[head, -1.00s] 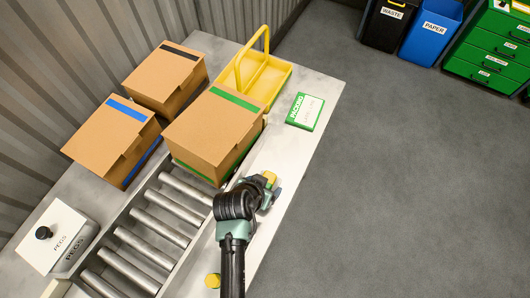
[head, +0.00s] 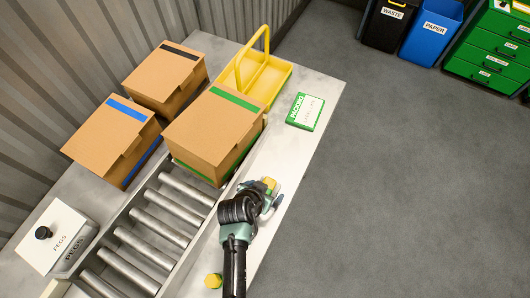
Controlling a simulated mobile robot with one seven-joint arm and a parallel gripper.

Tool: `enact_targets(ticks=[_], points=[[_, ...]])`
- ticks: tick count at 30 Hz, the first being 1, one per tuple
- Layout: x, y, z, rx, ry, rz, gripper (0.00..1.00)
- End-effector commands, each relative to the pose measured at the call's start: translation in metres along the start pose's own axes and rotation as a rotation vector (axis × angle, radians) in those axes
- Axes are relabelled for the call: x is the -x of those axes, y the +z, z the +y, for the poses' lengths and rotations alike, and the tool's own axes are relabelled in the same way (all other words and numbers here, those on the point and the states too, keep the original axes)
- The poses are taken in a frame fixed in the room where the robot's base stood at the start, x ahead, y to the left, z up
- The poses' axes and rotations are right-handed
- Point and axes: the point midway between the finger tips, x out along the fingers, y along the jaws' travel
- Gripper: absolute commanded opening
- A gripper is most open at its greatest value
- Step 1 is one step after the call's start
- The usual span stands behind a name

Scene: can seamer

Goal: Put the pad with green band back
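The pad with the green band (head: 305,111) lies flat on the grey bench top near its right edge, with "PACKING" lettered on the band. My gripper (head: 270,197) is over the bench's right strip, below the pad in the picture and clearly apart from it. A small yellow piece (head: 269,183) shows right at the gripper. My wrist covers much of the fingers, so I cannot tell whether they are open or whether they touch the yellow piece.
A green-striped carton (head: 212,130) stands left of my gripper, with blue-striped (head: 108,140) and black-striped (head: 164,75) cartons beyond. A yellow handled tray (head: 284,75) is behind the pad. Rollers (head: 165,222), a PEGS box (head: 60,238) and another yellow piece (head: 213,281) are nearer.

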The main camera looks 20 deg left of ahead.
Motion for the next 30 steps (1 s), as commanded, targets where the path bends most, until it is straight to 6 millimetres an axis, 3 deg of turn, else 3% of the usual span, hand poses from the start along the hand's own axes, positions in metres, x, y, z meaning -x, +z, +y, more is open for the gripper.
enact_targets(ticks=[8,24,30], points=[[0.009,-0.002,0.0,0.0,0.0,0.001,1.0],[0.097,-0.002,0.0,-0.001,-0.001,0.002,1.0],[0.117,-0.002,0.0,0.0,0.0,0.001,1.0]])
